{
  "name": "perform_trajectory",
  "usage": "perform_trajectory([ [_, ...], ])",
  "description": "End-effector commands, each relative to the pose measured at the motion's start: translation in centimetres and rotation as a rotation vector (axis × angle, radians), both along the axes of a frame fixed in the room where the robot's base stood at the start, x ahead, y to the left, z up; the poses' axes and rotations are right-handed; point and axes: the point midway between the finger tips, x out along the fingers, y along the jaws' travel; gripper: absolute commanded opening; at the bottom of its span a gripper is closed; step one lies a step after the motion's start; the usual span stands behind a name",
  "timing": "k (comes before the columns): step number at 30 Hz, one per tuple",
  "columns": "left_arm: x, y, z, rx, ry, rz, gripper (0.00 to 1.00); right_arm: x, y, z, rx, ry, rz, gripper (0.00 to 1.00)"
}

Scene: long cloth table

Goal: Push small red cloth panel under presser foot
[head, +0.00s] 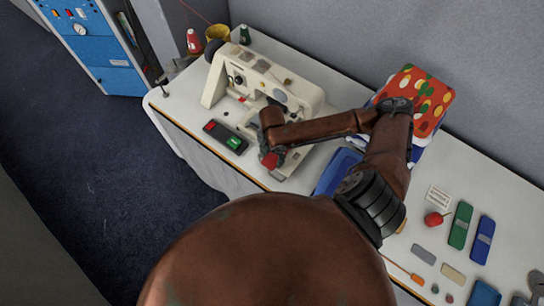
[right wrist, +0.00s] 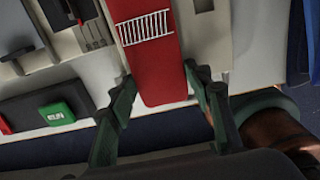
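The white sewing machine (head: 262,80) stands at the back of the table. My right gripper (head: 274,153) is at the front of its bed, pointing down. A small red cloth panel (head: 270,161) shows at the gripper in the head view. In the right wrist view, the red panel (right wrist: 165,75) lies flat between my two spread fingers (right wrist: 160,80), with white stitch lines across it. The fingertips are close to its side edges; I cannot tell if they touch. The panel's far end leaves the picture top. The presser foot is not clearly visible. My left gripper is out of view.
A dark control box with red and green buttons (head: 225,136) sits left of the gripper. A patterned red cloth (head: 425,95) lies at the back right. A blue item (head: 338,172) lies right of the gripper. Thread spools (head: 194,41) stand behind the machine.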

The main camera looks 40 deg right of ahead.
Motion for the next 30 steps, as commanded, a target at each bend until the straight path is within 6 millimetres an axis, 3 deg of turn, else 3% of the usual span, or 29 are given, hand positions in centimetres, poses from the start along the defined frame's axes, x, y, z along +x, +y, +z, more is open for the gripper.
perform_trajectory([
  [10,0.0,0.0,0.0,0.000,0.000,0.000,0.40,0.0,0.0,0.0,0.000,0.000,0.000,0.21],
  [17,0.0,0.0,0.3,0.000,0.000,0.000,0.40,0.1,-0.6,0.1,-0.001,0.001,-0.001,0.21],
  [30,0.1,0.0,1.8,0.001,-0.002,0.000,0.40,0.9,-4.5,0.1,-0.002,0.002,0.003,0.21],
])
